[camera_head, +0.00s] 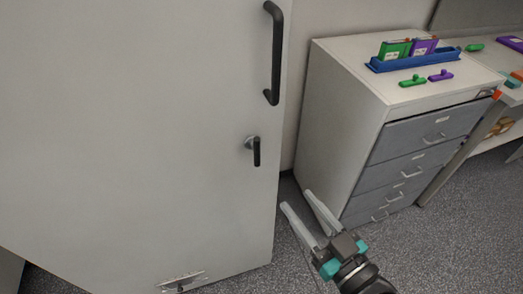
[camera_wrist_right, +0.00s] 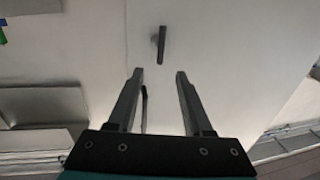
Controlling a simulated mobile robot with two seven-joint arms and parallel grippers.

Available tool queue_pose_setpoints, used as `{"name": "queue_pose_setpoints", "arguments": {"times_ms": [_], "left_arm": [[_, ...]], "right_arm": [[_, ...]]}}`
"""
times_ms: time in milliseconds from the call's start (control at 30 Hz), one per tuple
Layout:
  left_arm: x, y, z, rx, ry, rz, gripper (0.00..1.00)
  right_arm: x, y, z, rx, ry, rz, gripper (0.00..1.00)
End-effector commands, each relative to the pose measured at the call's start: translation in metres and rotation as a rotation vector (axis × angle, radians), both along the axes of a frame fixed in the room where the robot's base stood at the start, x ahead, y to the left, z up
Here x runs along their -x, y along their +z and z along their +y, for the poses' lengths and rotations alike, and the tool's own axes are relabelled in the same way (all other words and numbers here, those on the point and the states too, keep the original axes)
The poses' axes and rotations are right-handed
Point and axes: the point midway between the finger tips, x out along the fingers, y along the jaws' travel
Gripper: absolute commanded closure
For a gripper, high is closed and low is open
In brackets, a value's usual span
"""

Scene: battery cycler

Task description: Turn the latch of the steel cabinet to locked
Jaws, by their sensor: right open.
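The steel cabinet (camera_head: 130,130) fills the left of the head view with its pale door. Its latch (camera_head: 256,151) is a short black lever on a round grey base, hanging about vertical, below the long black handle (camera_head: 276,55). The latch also shows in the right wrist view (camera_wrist_right: 161,46), beyond the fingertips and near the middle between them. My right gripper (camera_head: 297,203) is open and empty, below and to the right of the latch in the head view, apart from it. It shows in the wrist view (camera_wrist_right: 160,74) too. My left gripper is not in view.
A drawer unit (camera_head: 335,125) stands right of the cabinet, with a blue tray (camera_head: 415,61) of green and purple items on top. A small metal fitting (camera_head: 181,281) sits low on the cabinet door. Grey floor (camera_head: 440,250) is free at lower right.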

Motion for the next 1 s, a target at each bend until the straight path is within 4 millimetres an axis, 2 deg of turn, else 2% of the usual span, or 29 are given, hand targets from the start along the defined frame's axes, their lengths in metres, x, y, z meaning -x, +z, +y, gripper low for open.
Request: {"name": "queue_pose_setpoints", "arguments": {"times_ms": [67,267,1000], "left_arm": [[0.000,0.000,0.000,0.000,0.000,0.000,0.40],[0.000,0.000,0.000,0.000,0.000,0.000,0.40],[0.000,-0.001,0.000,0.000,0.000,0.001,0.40]], "right_arm": [[0.000,0.006,0.002,-0.006,0.006,-0.009,0.49],[-0.014,0.006,0.010,-0.008,0.006,-0.013,0.49],[-0.107,0.006,0.062,-0.007,0.005,-0.011,0.49]]}}
